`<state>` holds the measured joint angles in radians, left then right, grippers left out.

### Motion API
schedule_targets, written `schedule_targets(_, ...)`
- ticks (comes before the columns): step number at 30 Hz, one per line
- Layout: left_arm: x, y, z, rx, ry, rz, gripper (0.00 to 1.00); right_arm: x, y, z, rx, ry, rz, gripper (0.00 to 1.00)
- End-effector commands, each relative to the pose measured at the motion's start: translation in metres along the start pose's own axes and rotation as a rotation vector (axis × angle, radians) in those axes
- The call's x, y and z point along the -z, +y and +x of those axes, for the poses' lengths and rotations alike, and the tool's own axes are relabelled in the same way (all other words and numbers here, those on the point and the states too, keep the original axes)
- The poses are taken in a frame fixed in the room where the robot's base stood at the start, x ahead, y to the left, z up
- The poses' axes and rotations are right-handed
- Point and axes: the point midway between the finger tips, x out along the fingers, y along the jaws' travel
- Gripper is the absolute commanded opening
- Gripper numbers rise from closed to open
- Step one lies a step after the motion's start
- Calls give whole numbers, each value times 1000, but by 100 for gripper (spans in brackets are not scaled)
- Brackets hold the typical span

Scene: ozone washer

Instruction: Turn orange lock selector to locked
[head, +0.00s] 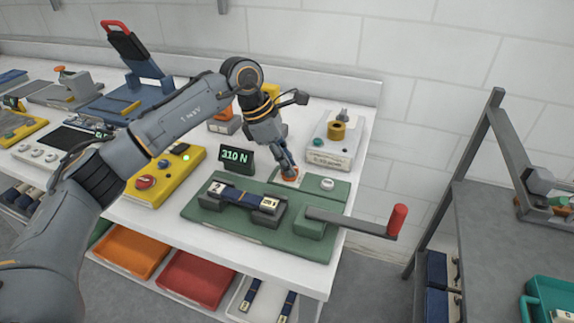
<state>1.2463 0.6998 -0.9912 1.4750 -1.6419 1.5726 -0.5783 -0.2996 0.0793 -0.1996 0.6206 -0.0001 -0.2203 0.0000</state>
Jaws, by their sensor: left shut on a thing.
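The orange lock selector (290,174) sits at the back of a green fixture plate (232,233), on a light base. My left gripper (287,168) reaches down from above and is shut on the selector. The fingertips cover part of the knob, so I cannot tell which position it points to. My right gripper is not in the head view.
A round light button (327,184) is just right of the selector. A crank with a red handle (397,219) extends past the table's right edge. A dark display reading 310 N (236,157) stands left of my gripper. A yellow control box (165,175) is farther left.

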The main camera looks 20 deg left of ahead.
Motion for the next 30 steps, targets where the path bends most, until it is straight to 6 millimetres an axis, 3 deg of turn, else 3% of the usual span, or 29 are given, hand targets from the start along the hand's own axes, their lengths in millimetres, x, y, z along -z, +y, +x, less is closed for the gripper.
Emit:
schedule_targets(14,-1,2,-1,110,1,273,0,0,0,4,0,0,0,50)
schedule_targets(30,0,3,0,132,2,327,0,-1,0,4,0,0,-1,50)
